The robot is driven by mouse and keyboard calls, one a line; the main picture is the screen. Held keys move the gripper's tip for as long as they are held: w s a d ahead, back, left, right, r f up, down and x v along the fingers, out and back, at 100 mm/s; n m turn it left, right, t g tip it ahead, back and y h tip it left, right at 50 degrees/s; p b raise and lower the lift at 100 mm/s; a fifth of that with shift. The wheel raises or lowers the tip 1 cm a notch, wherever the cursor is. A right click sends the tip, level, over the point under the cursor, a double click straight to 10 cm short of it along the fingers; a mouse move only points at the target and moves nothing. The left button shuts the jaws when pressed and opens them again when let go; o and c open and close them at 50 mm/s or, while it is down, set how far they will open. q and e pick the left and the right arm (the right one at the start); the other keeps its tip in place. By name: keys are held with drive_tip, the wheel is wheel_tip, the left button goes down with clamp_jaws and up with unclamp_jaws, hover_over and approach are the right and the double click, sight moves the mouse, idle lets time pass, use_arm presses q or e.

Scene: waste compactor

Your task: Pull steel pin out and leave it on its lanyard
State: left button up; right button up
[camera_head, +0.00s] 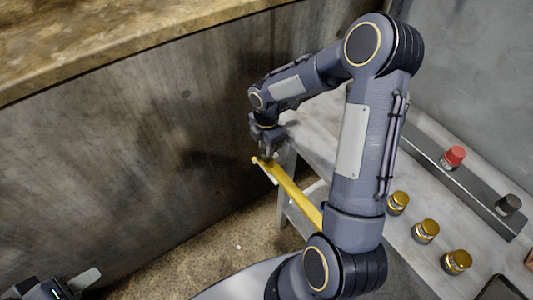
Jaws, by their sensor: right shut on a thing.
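My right gripper (268,154) points down at the far end of a yellow bar (295,197), beside the dark panel wall. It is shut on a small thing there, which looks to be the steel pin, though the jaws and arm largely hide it. I cannot make out the lanyard, or whether the pin is in or out of its hole. My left gripper (84,281) shows only in part at the bottom left corner, away from the bar, and its jaw opening cannot be judged.
A grey worktop (406,243) on the right carries several brass-coloured knobs (425,231). Behind them a metal rail bears a red button (453,157) and a black knob (508,205). A stained ledge (120,40) runs along the top left. The floor (215,250) is open between my arms.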

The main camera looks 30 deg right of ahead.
drive_tip(key=shift+r+p, duration=0.55)
drive_tip(key=shift+r, duration=0.05)
idle(0.5)
drive_tip(key=shift+r+p, duration=3.05)
drive_tip(key=shift+r, duration=0.75)
wheel_tip(320, 180, up, 7)
drive_tip(key=p, duration=0.6)
drive_tip(key=shift+r, duration=0.2)
drive_tip(key=shift+d, duration=0.1)
drive_tip(key=s+d+p, duration=0.2)
drive_tip(key=s+d, duration=0.3)
drive_tip(key=d, duration=0.6)
drive_tip(key=shift+s+d+p, duration=0.15)
drive_tip(key=shift+d+p, duration=0.25)
idle(1.4)
